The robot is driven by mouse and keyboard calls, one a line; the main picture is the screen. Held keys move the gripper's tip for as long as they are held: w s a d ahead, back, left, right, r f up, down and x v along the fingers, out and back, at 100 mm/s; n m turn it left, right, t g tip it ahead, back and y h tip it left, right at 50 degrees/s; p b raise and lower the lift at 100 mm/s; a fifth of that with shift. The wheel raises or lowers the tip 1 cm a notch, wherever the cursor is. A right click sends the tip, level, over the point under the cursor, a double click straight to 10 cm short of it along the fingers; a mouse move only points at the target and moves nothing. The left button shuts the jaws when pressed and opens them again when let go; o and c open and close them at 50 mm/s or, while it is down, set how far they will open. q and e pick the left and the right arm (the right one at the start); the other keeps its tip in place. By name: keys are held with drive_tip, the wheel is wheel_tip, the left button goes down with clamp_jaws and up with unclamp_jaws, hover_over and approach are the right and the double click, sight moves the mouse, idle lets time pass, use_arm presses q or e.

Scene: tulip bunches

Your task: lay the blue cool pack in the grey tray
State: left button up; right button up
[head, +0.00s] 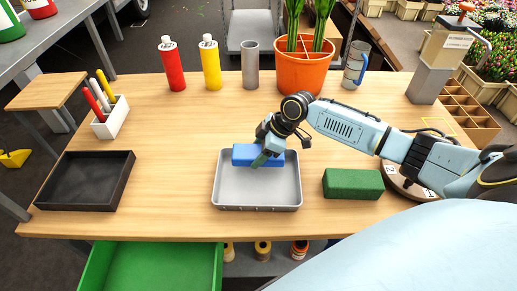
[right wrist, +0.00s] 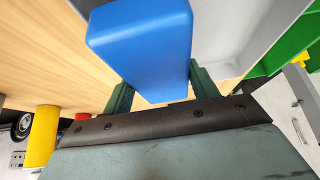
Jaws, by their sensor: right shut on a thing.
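The blue cool pack (head: 243,154) is a blue block at the back part of the grey tray (head: 257,190), seen in the head view. My right gripper (head: 266,158) is shut on it, and its fingers hide part of the pack. In the right wrist view the blue cool pack (right wrist: 145,45) sits between the two green fingers of my right gripper (right wrist: 160,92). From these views I cannot tell whether the pack touches the tray floor. My left gripper is not in view.
A green block (head: 353,184) lies right of the tray. A black tray (head: 85,181) is at the left, with a white pen holder (head: 110,118) behind it. Bottles, a grey cylinder and an orange flower pot (head: 305,68) stand along the back.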

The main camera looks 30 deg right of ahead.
drive_tip(key=o, duration=1.2)
drive_tip(key=shift+o, duration=0.2)
drive_tip(key=p+v, duration=0.1)
drive_tip(key=v, duration=1.2)
drive_tip(key=shift+s+r, duration=0.1)
